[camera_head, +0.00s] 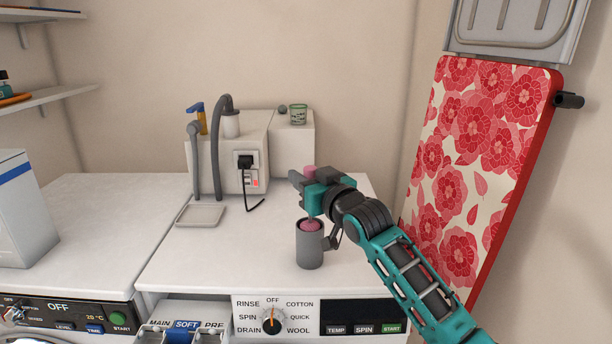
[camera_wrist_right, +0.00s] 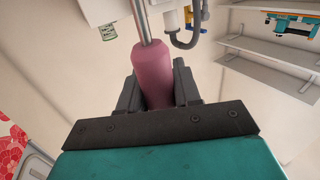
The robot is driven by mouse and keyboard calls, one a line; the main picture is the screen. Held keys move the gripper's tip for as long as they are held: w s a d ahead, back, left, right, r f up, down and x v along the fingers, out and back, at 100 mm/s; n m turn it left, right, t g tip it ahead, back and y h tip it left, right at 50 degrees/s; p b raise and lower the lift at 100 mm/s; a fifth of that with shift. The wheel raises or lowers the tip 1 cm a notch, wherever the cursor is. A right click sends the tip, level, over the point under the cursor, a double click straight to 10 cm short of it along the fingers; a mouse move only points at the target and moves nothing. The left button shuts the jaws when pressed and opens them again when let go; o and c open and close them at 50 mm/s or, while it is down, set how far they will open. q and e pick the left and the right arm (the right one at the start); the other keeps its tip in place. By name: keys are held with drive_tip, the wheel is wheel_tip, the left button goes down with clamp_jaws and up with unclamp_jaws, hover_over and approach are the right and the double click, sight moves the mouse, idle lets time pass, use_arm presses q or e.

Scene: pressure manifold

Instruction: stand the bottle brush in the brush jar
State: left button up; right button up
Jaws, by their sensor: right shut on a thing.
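The bottle brush has a pink handle (camera_wrist_right: 155,80) and a thin metal rod; the handle's end also shows above my right gripper (camera_head: 309,180). That gripper is shut on the handle, just above the jar. A rounded pink part (camera_head: 310,226), apparently the brush head, shows at the jar's mouth; I cannot tell how deep it sits. The jar does not show clearly in the right wrist view. My left gripper is not in view.
Behind stands a white unit (camera_head: 228,160) with a grey hose, a socket and a green-patterned cup (camera_head: 298,114). A shallow dish (camera_head: 200,215) lies left of the jar. A floral ironing board (camera_head: 470,160) leans at right. The worktop around the jar is clear.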

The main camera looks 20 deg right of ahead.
drive_tip(key=o, duration=1.1)
drive_tip(key=v, duration=1.3)
